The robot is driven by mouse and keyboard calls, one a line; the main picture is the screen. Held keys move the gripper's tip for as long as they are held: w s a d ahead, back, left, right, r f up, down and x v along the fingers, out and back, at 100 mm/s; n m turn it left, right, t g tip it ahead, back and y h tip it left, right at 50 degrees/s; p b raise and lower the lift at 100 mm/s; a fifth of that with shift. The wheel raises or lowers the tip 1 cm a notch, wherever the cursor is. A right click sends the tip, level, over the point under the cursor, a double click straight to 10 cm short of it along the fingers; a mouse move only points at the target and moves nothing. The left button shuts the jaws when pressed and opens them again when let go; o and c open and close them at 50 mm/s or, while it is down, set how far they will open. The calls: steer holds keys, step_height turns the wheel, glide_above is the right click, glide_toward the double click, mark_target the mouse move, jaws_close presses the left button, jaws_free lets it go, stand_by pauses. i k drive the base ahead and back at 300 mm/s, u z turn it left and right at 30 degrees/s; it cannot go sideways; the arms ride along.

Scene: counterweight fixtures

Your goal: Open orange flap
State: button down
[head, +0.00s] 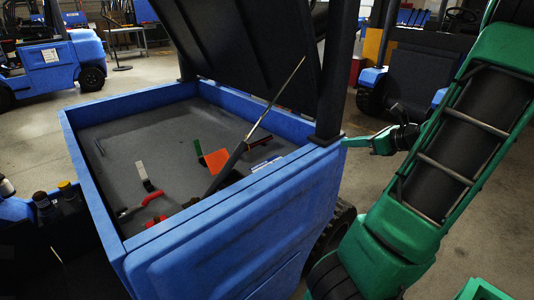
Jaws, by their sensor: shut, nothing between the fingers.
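The orange flap (216,160) is a small square plate inside the blue open-topped compartment (240,225), toward its right side. It looks tilted; I cannot tell how it is hinged or how far open it is. My gripper (347,142) is at the end of my green arm, outside the compartment by its right back corner, close to the base of the dark post. It is shut and empty, and well apart from the flap. I cannot tell whether it touches the rim or post.
A large dark lid (245,45) stands raised over the compartment, with a thin strut (275,105) reaching down near the flap. A dark post (336,75) rises at the right corner.

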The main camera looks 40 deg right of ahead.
mark_target(216, 161)
steer(key=z, duration=1.55)
steer(key=k, duration=1.3)
steer(key=u, duration=1.6)
steer(key=i, duration=1.05)
